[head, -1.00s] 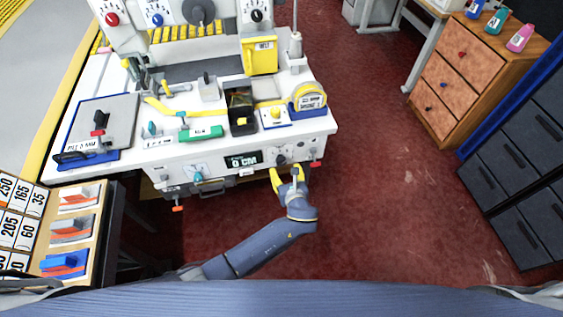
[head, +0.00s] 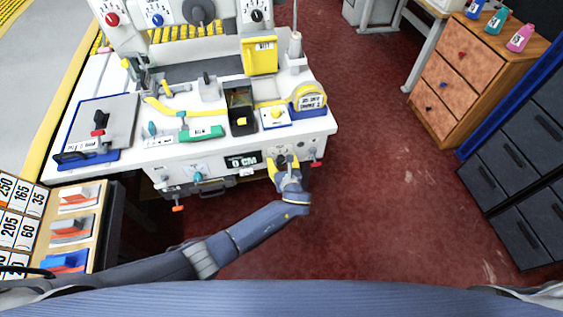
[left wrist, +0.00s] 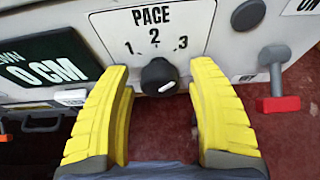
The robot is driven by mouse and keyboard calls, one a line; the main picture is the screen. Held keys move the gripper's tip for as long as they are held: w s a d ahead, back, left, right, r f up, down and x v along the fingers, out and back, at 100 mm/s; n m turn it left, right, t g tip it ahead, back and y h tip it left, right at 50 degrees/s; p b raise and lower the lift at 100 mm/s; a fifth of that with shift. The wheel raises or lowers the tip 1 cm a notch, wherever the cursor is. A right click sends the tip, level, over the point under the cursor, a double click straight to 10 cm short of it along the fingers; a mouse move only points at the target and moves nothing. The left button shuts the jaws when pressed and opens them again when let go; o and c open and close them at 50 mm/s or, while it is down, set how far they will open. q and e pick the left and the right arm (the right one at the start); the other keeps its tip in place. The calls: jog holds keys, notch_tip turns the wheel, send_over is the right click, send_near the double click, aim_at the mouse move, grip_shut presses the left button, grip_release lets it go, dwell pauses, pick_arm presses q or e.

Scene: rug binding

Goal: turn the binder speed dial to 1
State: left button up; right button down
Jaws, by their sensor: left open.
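The black speed dial (left wrist: 158,77) sits on the white front panel under the word PACE, with 1 at its left, 2 above and 3 at its right. A white mark shows on the lower right of its knob. My left gripper (left wrist: 162,80) is open, with one yellow finger on each side of the dial and a gap on both sides. In the head view the left gripper (head: 282,163) is at the front of the white binder machine (head: 215,157), largely covering the dial. My right gripper is not in view.
A display reading 0 CM (left wrist: 50,70) is left of the dial. A red-tipped lever (left wrist: 277,103) sticks out at the right, near the right finger. Tools and a tape measure (head: 308,97) lie on the machine top. Open red floor lies to the right.

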pick_arm(q)
jog(key=c, duration=1.2)
jog(key=n+t+h, duration=0.1)
jog(key=n+h, duration=0.1)
jog(key=n, duration=0.1)
jog(key=shift+c, duration=0.2)
jog(key=n+t+h, duration=0.1)
jog(key=n+h, duration=0.1)
jog(key=n, duration=0.1)
jog(key=shift+n, duration=0.3)
jog(key=n+t+h, duration=0.1)
jog(key=n, duration=0.2)
jog(key=shift+d+n+h, duration=0.1)
jog(key=shift+n+h, duration=0.2)
jog(key=shift+n, duration=0.1)
jog(key=shift+r+n+t, duration=0.15)
jog(key=shift+n+t, duration=0.65)
jog(key=shift+n, duration=0.7)
jog(key=shift+h, duration=0.3)
